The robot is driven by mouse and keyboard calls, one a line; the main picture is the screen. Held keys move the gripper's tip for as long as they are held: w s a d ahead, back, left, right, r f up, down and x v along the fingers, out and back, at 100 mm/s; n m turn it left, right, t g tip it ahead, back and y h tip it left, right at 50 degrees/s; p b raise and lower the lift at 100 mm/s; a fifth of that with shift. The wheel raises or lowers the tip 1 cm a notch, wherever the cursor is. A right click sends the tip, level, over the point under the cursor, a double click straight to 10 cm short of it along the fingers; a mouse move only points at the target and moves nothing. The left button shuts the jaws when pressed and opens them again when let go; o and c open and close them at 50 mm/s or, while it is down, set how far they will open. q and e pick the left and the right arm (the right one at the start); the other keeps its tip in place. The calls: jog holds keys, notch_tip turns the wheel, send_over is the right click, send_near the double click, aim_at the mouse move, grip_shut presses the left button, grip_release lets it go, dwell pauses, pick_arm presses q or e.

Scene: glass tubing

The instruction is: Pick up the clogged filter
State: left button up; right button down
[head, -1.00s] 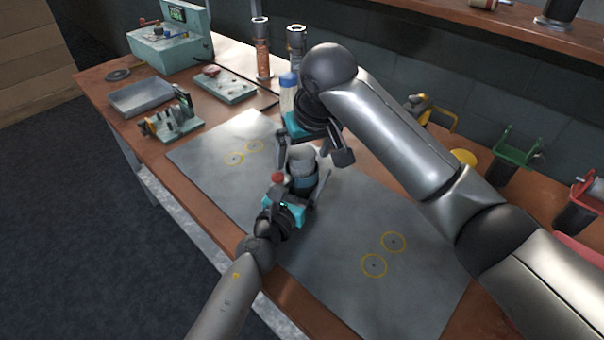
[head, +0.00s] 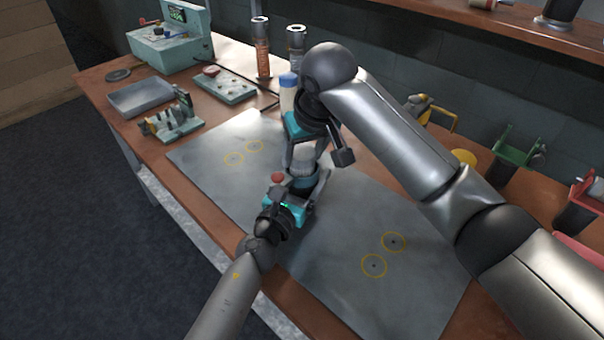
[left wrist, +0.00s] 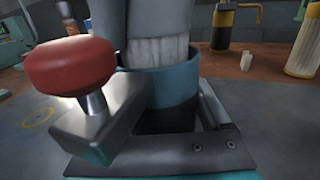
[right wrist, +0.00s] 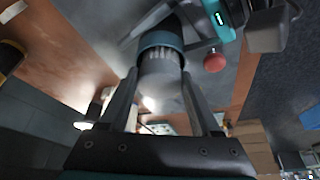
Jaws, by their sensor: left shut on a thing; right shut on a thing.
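The filter shows as a grey cap over white pleats (left wrist: 158,52) in the left wrist view. Its lower part sits inside a teal ring-shaped housing (left wrist: 176,90). The cap also shows in the right wrist view (right wrist: 159,82). My right gripper (head: 303,154) reaches down from above and is shut on the cap, with a finger on each side. My left gripper (head: 304,187) is shut around the housing from the near side. A red knob (left wrist: 70,65) on a metal block stands beside the housing. The filter's lower end is hidden.
A grey mat (head: 350,225) with yellow rings lies under the grippers, mostly clear. A blue-capped bottle (head: 288,90) stands close behind my right gripper. A tray (head: 140,97) and a small fixture (head: 172,120) are at the left. Coloured holders (head: 520,160) line the back right.

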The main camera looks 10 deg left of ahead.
dwell(0.5)
notch_tip(320, 180, up, 18)
dwell(0.4)
pick_arm(q)
jog(key=o, duration=1.3)
jog(key=shift+o, duration=0.2)
